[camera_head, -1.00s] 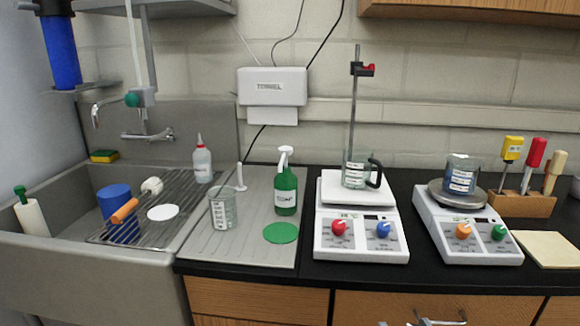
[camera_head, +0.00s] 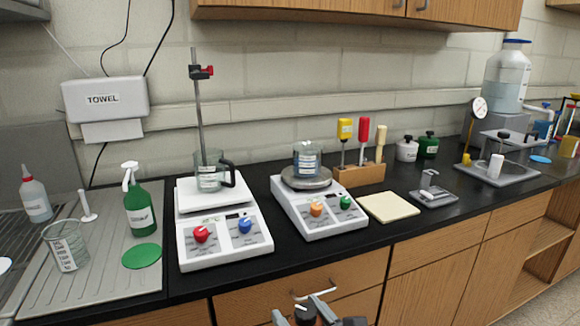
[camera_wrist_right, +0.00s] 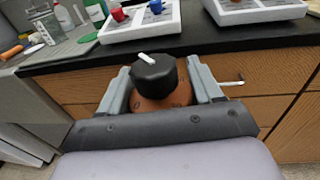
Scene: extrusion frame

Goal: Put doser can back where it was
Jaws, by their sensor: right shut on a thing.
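My right gripper (camera_wrist_right: 158,88) is shut on the doser can (camera_wrist_right: 153,72), which has a black lid with a white mark and a brown body with dark markings. The grey fingers sit on either side of it in the right wrist view. The can (camera_head: 305,312) also shows at the bottom edge of the head view, in front of the wooden drawers and below the counter's front edge. Most of its body is hidden or cut off there. My left gripper is not in view.
The black counter carries two hotplates (camera_head: 222,240) (camera_head: 325,211), each with a beaker, plus a screwdriver block (camera_head: 362,175), a pale pad (camera_head: 389,207) and a small scale (camera_head: 434,196). Two small jars (camera_head: 407,150) (camera_head: 428,146) stand behind. The counter front between pad and hotplate is narrow but clear.

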